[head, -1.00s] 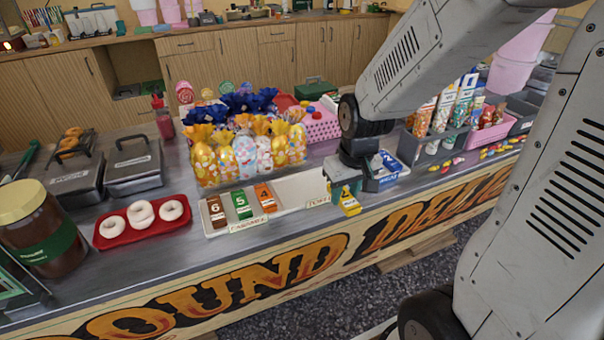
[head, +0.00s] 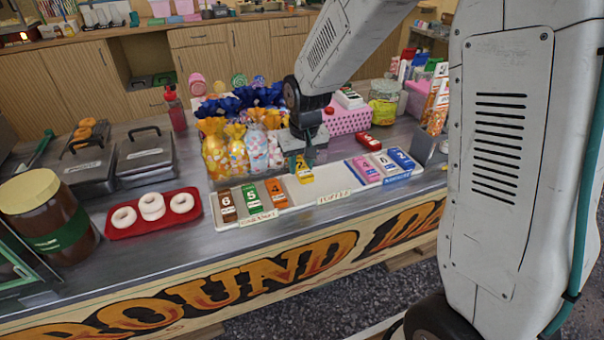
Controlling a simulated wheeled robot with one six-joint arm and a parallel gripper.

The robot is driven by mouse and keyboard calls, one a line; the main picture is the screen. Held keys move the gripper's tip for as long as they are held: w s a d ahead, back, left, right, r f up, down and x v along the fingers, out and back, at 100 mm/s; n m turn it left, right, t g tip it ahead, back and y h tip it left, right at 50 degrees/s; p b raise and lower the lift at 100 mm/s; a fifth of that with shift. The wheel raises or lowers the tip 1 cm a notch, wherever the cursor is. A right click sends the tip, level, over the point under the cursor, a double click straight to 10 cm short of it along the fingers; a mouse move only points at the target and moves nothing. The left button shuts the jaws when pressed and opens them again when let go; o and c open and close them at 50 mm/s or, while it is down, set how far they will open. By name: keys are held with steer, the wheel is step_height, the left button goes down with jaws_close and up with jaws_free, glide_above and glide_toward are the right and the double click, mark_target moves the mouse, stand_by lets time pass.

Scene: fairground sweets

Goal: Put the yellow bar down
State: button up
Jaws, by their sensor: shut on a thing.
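My gripper (head: 308,158) is shut on the yellow bar (head: 303,171) and points down over the long white tray (head: 325,182) at the counter's front. The bar is tilted and sits over the back of the tray, just right of the orange bar (head: 275,191). I cannot tell whether its lower end touches the tray. In the tray's left part a brown bar (head: 228,206), a green bar (head: 251,199) and the orange bar lie side by side. In its right part lie a pink bar (head: 366,170), a white-and-blue bar (head: 385,165) and a blue bar (head: 402,159).
Wrapped sweet bags (head: 216,155) stand close behind the tray. A red tray (head: 152,228) of doughnuts is on the left. The tray's middle part is bare.

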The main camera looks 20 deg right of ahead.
mark_target(302, 168)
steer(key=shift+s+f, duration=0.1)
steer(key=shift+f, duration=1.6)
steer(key=shift+f, duration=0.1)
steer(key=shift+f, duration=0.55)
steer(key=o, duration=1)
